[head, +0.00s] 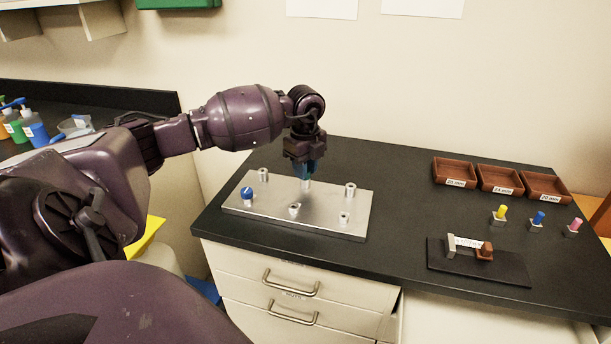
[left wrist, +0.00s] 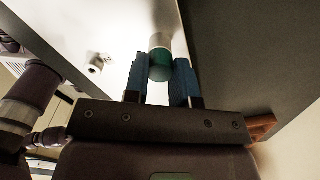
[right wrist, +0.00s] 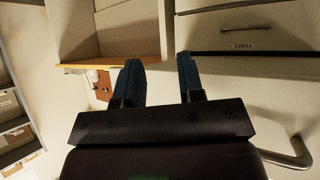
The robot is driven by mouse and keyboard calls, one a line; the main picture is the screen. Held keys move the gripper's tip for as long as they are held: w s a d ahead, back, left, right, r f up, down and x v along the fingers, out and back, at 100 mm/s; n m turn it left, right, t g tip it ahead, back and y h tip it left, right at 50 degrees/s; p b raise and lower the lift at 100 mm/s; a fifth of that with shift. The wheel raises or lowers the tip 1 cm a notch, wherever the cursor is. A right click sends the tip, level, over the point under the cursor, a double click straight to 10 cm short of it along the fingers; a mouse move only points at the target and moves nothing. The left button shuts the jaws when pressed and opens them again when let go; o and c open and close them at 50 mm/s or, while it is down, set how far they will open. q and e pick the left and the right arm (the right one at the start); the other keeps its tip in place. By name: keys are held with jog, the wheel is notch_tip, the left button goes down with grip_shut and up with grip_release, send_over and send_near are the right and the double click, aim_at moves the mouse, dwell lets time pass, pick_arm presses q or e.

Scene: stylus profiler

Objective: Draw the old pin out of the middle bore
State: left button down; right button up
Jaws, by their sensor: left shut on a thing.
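The metal plate (head: 270,218) lies on the dark bench top, with several short raised bores on it. A blue-topped pin (head: 247,192) stands at its left end. My left gripper (head: 307,177) points down over the middle bore (head: 306,185) of the back row. In the left wrist view its blue fingers are shut on a green-topped pin (left wrist: 160,67). The silver bore rim (left wrist: 160,40) shows right beyond the pin's head; how deep the pin sits is hidden. My right gripper (right wrist: 158,82) is open and empty, facing the cabinet front, and is out of the head view.
Three brown trays (head: 500,179) with labels stand at the back right. Yellow (head: 501,211), blue (head: 538,217) and pink (head: 574,226) pins stand in small blocks before them. A gauge-like fixture (head: 466,247) sits on a dark mat. The bench between plate and trays is clear.

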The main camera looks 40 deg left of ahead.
pick_arm(q)
jog(key=shift+r+p, duration=0.35)
jog(key=shift+r, duration=0.25)
pick_arm(e)
jog(key=shift+w+a+r, duration=0.15)
jog(key=shift+w+r, duration=0.05)
jog(key=shift+r, duration=0.35)
pick_arm(q)
jog(key=shift+r, duration=0.1)
pick_arm(e)
jog(key=shift+r, duration=0.1)
